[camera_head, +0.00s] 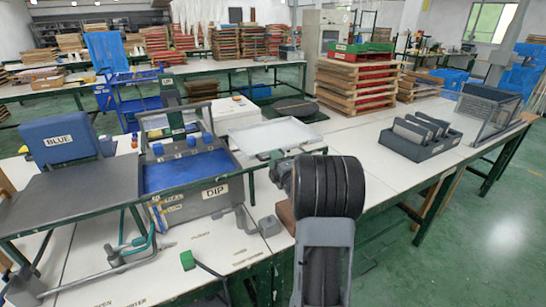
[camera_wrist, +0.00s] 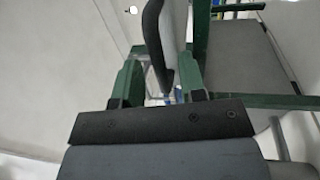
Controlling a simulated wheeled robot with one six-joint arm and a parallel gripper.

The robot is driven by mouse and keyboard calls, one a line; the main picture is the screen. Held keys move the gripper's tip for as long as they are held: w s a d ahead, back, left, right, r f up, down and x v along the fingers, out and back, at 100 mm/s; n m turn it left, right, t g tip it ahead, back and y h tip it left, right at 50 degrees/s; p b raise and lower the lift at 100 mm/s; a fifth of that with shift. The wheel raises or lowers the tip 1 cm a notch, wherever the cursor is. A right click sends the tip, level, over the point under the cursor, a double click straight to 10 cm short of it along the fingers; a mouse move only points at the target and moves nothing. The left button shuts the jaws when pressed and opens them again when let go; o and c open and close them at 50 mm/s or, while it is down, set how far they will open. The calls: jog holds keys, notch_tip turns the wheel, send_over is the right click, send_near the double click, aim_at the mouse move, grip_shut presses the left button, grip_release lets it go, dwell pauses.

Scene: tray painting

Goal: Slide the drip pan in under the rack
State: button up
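A shallow, light grey pan (camera_head: 275,134), which looks like the drip pan, is on the white table right of the blue-filled tank marked DIP. My gripper (camera_head: 270,157) is close to the pan's near edge; I cannot tell whether they touch. In the wrist view, the green fingers of my gripper (camera_wrist: 160,88) stand apart. A grey, dark-edged bar (camera_wrist: 178,35) shows beyond and between them, with no clear grip on it. A dark mesh rack (camera_head: 488,108) stands at the right end of the table. I cannot tell for certain that it is the task's rack.
A dark slotted holder with upright panels (camera_head: 420,137) stands left of the mesh rack. Stacked wooden trays (camera_head: 357,82) are behind. The DIP tank (camera_head: 205,200) and a grey board on a green frame (camera_head: 80,190) are at left. White tabletop (camera_head: 365,135) is clear between pan and holder.

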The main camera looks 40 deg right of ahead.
jog(key=shift+x, duration=0.85)
jog(key=shift+c, duration=0.3)
grip_shut()
